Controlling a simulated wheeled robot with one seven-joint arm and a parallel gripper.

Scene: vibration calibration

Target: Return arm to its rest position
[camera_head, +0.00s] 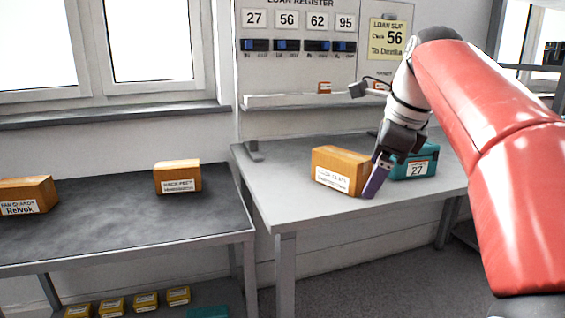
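My red and white arm reaches in from the right over the light grey table (290,205). My gripper (376,177) points down, with a purple part at its tip, close to the right end of an orange-brown box (341,170) with a white label. A teal case (418,164) labelled 27 stands just right of the gripper, partly hidden behind it. I cannot tell whether the gripper touches either one, or whether its fingers are apart or closed.
The darker table (110,215) at left holds two more orange-brown boxes, one at its middle (178,178) and one at the left edge (28,195). A loan register board (300,45) stands behind. Several small yellow boxes (111,306) sit low down. The light table's front left is clear.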

